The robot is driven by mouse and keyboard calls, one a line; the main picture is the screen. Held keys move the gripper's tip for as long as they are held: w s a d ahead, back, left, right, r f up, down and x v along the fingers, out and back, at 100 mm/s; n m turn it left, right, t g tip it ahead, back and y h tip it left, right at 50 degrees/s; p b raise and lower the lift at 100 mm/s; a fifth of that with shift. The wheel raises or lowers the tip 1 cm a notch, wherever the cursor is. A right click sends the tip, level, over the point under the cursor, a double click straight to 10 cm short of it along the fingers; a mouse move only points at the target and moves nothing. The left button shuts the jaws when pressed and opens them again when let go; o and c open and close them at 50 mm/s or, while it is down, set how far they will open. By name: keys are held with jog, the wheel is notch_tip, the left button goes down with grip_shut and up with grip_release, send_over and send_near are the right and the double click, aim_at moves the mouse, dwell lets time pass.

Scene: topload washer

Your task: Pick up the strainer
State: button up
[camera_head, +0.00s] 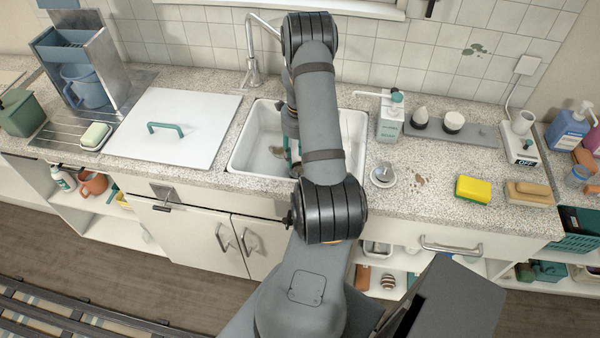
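A small round metallic piece with a raised knob, which looks like the strainer (383,175), sits on the counter just right of the sink. The white sink basin (248,150) has a dark patch on its floor, which may be the drain. My gripper (293,158) reaches down into the basin, left of the strainer and apart from it. My own forearm hides most of the gripper, so its fingers and anything between them cannot be made out. A bit of teal shows beside it.
A soap dispenser (390,118) stands behind the strainer. A yellow sponge (473,190) and a brush (529,193) lie to the right. A white lid with a teal handle (172,128) lies left of the sink. The faucet (252,65) rises behind the basin.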

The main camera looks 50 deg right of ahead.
jog(key=shift+w+f+p, duration=0.15)
jog(key=shift+f+p, duration=1.3)
jog(key=shift+f, duration=2)
jog(key=c, duration=0.3)
grip_shut()
